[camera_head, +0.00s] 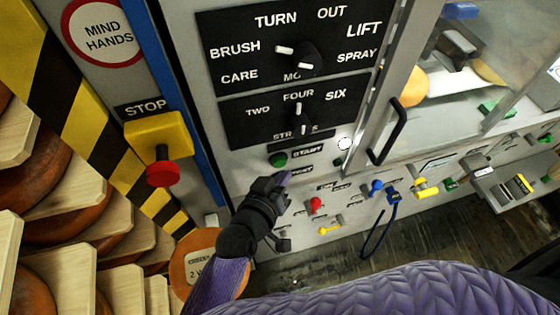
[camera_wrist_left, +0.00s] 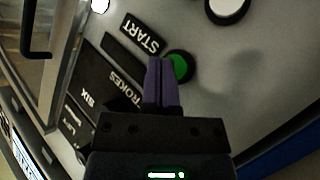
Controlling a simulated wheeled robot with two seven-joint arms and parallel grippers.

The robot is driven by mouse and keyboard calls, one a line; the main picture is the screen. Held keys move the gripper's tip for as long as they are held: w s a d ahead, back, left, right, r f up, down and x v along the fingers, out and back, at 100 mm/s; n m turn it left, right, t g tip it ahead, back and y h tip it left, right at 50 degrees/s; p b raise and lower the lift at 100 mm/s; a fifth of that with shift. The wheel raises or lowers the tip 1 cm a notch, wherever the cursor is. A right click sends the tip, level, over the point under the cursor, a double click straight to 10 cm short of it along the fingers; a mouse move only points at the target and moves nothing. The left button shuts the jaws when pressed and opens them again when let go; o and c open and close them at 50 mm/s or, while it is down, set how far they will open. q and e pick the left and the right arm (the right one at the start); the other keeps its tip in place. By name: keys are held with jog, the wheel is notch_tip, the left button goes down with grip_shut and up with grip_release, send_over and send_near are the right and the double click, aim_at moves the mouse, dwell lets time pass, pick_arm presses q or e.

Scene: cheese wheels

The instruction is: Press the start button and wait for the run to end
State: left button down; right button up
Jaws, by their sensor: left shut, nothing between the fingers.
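The green start button (camera_head: 278,160) sits on the grey panel beside the START label (camera_head: 307,151). In the left wrist view the green button (camera_wrist_left: 181,66) shows just right of the purple fingertips, partly covered by them. My left gripper (camera_head: 284,179) is shut and empty, just below the button in the head view. Its closed fingers (camera_wrist_left: 161,75) point at the panel; I cannot tell whether they touch the button. My right gripper is not in view.
Above are a programme dial (camera_head: 296,57) and a strokes dial (camera_head: 301,118). A red stop button (camera_head: 162,173) on a yellow box is at left, near cheese racks (camera_head: 110,235).

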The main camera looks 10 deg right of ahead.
pick_arm(q)
jog(key=shift+w, duration=0.1)
dwell(0.3)
jog(key=shift+w, duration=0.35)
